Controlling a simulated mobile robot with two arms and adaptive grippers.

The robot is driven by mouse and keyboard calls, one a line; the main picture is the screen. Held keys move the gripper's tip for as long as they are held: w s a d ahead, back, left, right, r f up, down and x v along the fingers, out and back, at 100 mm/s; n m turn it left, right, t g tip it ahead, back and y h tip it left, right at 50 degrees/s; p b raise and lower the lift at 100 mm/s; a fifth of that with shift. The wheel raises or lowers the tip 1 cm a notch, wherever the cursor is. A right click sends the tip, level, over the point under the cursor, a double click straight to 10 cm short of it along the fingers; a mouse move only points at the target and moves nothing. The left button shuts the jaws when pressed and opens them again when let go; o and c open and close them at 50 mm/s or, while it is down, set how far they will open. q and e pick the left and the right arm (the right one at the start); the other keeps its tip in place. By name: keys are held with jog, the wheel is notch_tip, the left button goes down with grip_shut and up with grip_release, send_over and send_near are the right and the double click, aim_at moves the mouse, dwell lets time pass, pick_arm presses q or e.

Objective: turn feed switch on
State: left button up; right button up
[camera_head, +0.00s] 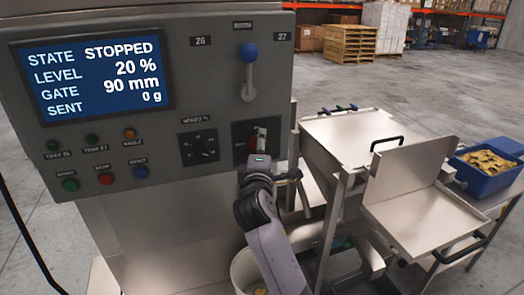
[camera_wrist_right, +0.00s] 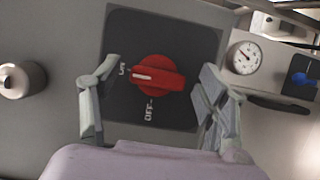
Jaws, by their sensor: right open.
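The feed switch is a red rotary knob (camera_wrist_right: 158,78) on a black square plate (camera_wrist_right: 190,40). It also shows on the cabinet front in the head view (camera_head: 258,138). In the wrist view its white pointer line points left, at a label partly covered by my finger; the OFF label is below the knob. My right gripper (camera_wrist_right: 160,70) is open, with one finger on each side of the knob; I cannot tell whether either touches it. In the head view the gripper (camera_head: 260,161) is just below the switch and partly hides it. My left gripper is out of view.
The cabinet screen (camera_head: 92,75) reads STOPPED, level 20 %, gate 90 mm, sent 0 g. A black dial (camera_head: 199,147), push buttons (camera_head: 105,178) and a blue-knobbed lever (camera_head: 248,70) share the panel. A steel hopper (camera_head: 350,135) and blue bin (camera_head: 488,170) stand right.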

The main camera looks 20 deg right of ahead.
jog(key=v, duration=0.7)
jog(key=shift+s, duration=0.3)
jog(key=shift+a+f, duration=0.1)
